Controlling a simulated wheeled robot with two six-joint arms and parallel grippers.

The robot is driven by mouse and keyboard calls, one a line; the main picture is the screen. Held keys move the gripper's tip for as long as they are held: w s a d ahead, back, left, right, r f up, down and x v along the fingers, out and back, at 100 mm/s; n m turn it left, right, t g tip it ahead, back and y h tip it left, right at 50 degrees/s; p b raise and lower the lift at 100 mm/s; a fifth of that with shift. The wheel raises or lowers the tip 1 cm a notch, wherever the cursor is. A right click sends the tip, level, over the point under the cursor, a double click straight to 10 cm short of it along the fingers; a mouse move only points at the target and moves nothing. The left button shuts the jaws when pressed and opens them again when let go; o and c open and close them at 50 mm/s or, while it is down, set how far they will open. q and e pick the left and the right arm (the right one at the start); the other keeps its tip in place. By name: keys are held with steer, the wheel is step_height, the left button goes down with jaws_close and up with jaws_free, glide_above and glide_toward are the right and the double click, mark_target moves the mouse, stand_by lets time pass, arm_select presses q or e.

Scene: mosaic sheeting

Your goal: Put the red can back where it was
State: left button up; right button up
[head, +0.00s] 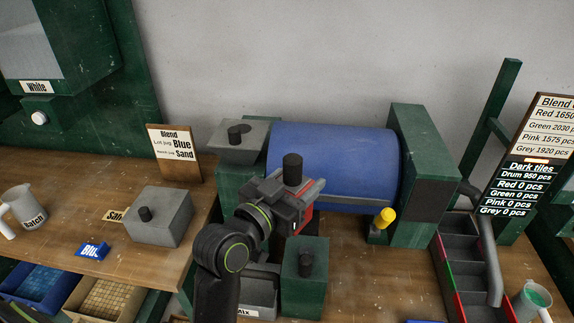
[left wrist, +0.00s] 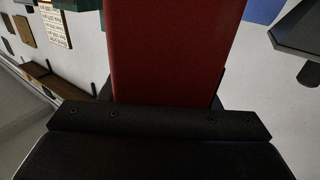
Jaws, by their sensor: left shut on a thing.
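My left gripper (head: 290,196) is shut on the red can, in front of the blue drum. Only a strip of the can's red side (head: 305,219) shows beside the gripper in the head view; the rest is mostly hidden. A black cylindrical piece (head: 292,168) stands up above the gripper; I cannot tell if it belongs to the can. In the left wrist view the flat red side of the can (left wrist: 170,55) rises above the dark gripper body. I cannot tell from the head view how far the can is from the surface below. My right gripper is not in view.
The blue drum (head: 335,150) stands behind, between green supports. A green box with a black knob (head: 305,275) stands below. A grey lidded box (head: 160,218) and a sign (head: 174,155) are on the left bench.

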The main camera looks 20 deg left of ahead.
arm_select(q)
steer(key=s+d+f+m+g+h, duration=0.2)
steer(key=d+f+m+g+h, duration=0.1)
steer(key=d+m+g+h, duration=0.2)
steer(key=s+d+f+m+g+h, duration=0.3)
steer(key=m+g+h, duration=0.4)
steer(key=g, duration=0.4)
steer(key=shift+s+d+f+m+h, duration=0.2)
steer(key=shift+d+f+m+h, duration=0.2)
steer(key=shift+d+f+m, duration=0.45)
steer(key=shift+d+r, duration=0.1)
steer(key=shift+r, duration=0.05)
